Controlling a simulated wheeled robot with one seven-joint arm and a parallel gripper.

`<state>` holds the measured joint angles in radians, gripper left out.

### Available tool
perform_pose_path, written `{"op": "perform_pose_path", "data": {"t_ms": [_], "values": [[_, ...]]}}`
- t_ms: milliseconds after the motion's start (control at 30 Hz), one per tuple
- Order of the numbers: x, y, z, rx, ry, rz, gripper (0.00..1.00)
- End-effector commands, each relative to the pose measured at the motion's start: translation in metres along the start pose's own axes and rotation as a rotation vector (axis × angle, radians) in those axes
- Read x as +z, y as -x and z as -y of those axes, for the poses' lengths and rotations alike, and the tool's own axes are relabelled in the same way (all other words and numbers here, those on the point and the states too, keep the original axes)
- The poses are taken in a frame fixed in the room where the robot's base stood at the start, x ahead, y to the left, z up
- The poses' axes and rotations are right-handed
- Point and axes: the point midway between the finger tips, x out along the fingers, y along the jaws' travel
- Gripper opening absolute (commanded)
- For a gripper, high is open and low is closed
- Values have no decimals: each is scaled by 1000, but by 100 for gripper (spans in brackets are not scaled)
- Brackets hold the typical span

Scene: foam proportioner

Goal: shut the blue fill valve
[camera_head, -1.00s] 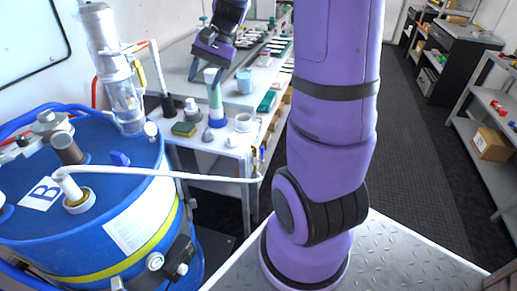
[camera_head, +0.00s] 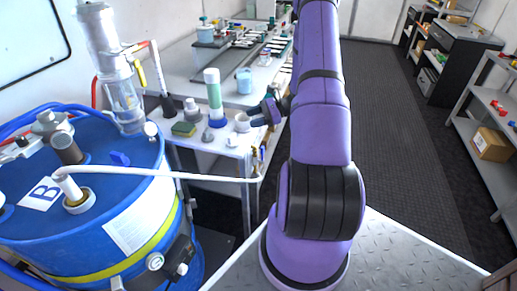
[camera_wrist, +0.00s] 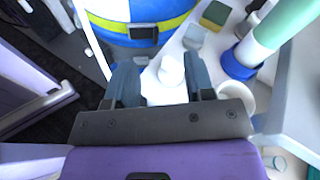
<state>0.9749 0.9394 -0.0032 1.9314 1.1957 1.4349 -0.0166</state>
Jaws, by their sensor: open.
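A small blue lever-like piece (camera_head: 120,158) stands on top of the blue drum (camera_head: 60,250); I cannot tell if it is the fill valve or how it is set. Small coloured fittings (camera_head: 257,160) sit at the bench's front edge, too small to make out. My gripper (camera_head: 256,117) is over the bench's right edge, close to a white cup (camera_head: 242,123). In the wrist view my gripper (camera_wrist: 163,76) has its fingers apart. A white capped item (camera_wrist: 169,78) shows between them, seemingly below and not held. The drum (camera_wrist: 105,8) appears beyond the fingers.
A green-and-white cylinder with a blue base (camera_head: 214,97), a yellow-green sponge (camera_head: 184,129) and a blue cup (camera_head: 244,80) stand on the bench. A white hose (camera_head: 210,177) runs from the drum to the bench edge. A clear tube column (camera_head: 118,85) rises behind the drum. The right aisle is clear.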

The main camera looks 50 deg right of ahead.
Motion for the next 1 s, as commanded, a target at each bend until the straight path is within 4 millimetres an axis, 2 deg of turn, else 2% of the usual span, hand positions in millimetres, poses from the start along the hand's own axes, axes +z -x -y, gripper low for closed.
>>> {"op": "perform_pose_path", "data": {"t_ms": [33, 300, 400, 500, 633, 767, 1000], "values": [[-22, 8, -5, -51, -40, 16, 49], [-122, 47, -36, -328, -213, 98, 49], [-153, 59, -50, -421, -262, 121, 49], [-176, 66, -62, -490, -297, 139, 49], [-192, 72, -72, -542, -323, 151, 49], [-196, 70, -73, -558, -328, 154, 49], [-194, 43, -56, -554, -328, 154, 49]]}}
